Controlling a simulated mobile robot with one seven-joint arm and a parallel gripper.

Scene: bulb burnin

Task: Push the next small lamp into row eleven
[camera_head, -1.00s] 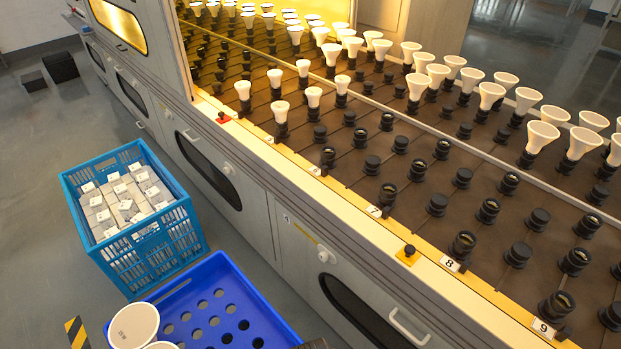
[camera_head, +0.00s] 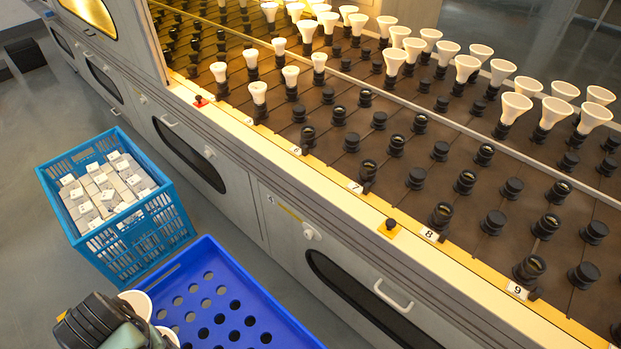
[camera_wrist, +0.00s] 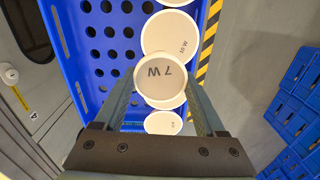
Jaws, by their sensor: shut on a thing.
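My gripper (camera_wrist: 161,92) is shut on a small white lamp (camera_wrist: 160,72), whose round face reads "7 W" in the wrist view. It holds the lamp above the blue crate (camera_wrist: 88,70). In the head view my gripper (camera_head: 108,325) is at the bottom left, and the held lamp cannot be made out for certain. The burn-in bench (camera_head: 330,180) has rows of black sockets, with row labels 7, 8 and 9 (camera_head: 517,290) readable. Small lamps (camera_head: 258,92) stand in sockets at the left; sockets by 7 to 9 are empty. No label eleven is readable.
A lighter blue crate (camera_head: 120,235) holds several white boxes. A yellow button plate (camera_head: 390,228) sits on the bench edge.

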